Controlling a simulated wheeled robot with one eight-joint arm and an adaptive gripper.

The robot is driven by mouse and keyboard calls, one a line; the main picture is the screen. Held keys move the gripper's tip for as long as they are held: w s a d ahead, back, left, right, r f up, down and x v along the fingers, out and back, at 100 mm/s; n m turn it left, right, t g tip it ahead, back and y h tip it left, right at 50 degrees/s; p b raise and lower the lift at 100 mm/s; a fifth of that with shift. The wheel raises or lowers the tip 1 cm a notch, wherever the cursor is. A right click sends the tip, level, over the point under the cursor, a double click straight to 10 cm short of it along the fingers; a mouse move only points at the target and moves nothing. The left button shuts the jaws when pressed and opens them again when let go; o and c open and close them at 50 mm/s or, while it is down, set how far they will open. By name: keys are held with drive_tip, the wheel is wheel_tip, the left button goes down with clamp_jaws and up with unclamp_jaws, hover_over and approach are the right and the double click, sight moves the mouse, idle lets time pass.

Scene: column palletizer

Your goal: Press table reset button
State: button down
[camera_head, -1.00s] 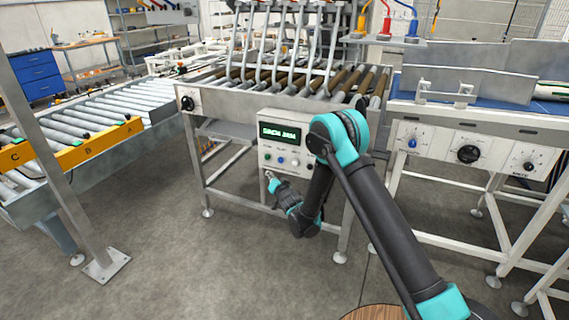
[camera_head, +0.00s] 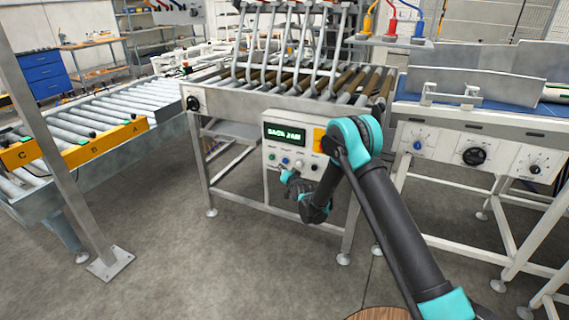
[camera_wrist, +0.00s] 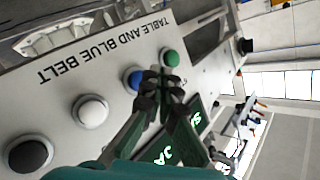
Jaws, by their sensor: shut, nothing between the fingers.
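The control panel (camera_head: 272,174) hangs on the front of the roller table, with a green-lit "SACK JAM" display (camera_head: 284,134). In the wrist view its face reads "TABLE AND BLUE BELT", upside down. It carries a row of a green button (camera_wrist: 170,56), a blue button (camera_wrist: 131,77), a white button (camera_wrist: 90,111) and a black button (camera_wrist: 30,155). No single button's label is legible, so I cannot tell which is reset. My gripper (camera_wrist: 161,76) is shut and empty, fingertips between the blue and green buttons. Contact cannot be told. In the head view my gripper (camera_head: 284,174) is just below the button row.
The roller table (camera_head: 225,99) has metal rods above it. A roller conveyor (camera_head: 100,135) with a yellow A-B-C bar stands left, beside a grey post (camera_head: 62,150). A blue-belt conveyor with a knob panel (camera_head: 470,153) stands right. Floor in front is open.

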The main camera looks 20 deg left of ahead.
drive_tip(key=shift+w, duration=0.55)
idle(1.1)
drive_tip(key=shift+w, duration=0.4)
drive_tip(key=shift+w+d, duration=0.1)
drive_tip(key=shift+w, duration=0.4)
idle(0.7)
idle(0.3)
drive_tip(key=shift+s, duration=0.95)
drive_tip(key=s, duration=0.5)
drive_tip(key=shift+a, duration=0.25)
